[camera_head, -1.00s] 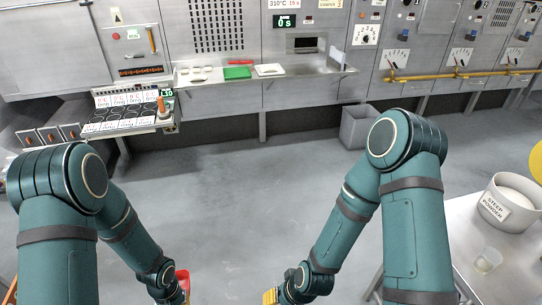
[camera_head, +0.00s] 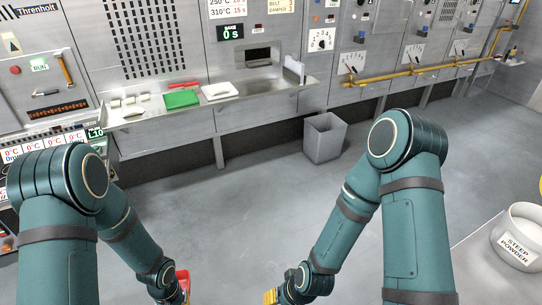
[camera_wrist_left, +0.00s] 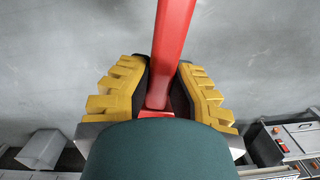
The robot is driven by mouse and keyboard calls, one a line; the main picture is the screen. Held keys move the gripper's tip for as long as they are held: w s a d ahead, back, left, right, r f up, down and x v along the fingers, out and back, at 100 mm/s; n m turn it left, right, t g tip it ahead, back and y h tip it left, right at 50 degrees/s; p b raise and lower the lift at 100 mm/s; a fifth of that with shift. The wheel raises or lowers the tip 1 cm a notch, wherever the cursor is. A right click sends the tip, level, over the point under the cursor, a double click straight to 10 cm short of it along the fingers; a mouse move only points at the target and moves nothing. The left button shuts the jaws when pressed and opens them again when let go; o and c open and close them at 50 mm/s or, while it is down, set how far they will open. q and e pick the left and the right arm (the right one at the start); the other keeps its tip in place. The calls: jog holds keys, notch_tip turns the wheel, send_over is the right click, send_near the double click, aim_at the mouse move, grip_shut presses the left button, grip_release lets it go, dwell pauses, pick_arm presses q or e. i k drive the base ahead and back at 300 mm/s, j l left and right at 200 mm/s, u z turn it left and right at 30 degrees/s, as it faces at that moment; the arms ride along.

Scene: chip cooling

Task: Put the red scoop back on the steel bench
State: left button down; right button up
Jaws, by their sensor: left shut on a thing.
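My left gripper (camera_head: 180,291) is low in the head view, left of centre. It is shut on the red scoop (camera_head: 183,277), of which only a small part shows there. In the left wrist view the scoop's red handle (camera_wrist_left: 172,40) stands between the two yellow-padded fingers (camera_wrist_left: 158,92); its far end is out of the frame. My right gripper (camera_head: 270,297) shows only a yellow tip at the bottom edge, so its opening is hidden. A steel bench-like ledge (camera_head: 255,88) runs along the wall, well ahead of both grippers.
On the ledge lie a green block (camera_head: 182,98), a white board (camera_head: 219,91) and small pale pieces. A grey bin (camera_head: 324,138) stands on the floor beyond. A pale table (camera_head: 478,262) with a steep powder tub (camera_head: 520,238) is at right. The floor ahead is clear.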

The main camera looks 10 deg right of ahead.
aim_at(473, 255)
jog(key=i+z, duration=0.35)
jog(key=i, duration=0.2)
jog(key=i+z, duration=0.35)
jog(key=i, duration=0.15)
jog(key=i+z, duration=0.3)
jog(key=i, duration=0.25)
jog(key=i+j+z, duration=0.1)
jog(key=i+z, duration=0.2)
jog(key=i, duration=0.3)
jog(key=i+z, duration=0.15)
jog(key=z, duration=0.2)
jog(key=i+z, duration=0.1)
jog(key=z, duration=0.3)
jog(key=i+j+z, duration=0.1)
jog(key=z, duration=1.6)
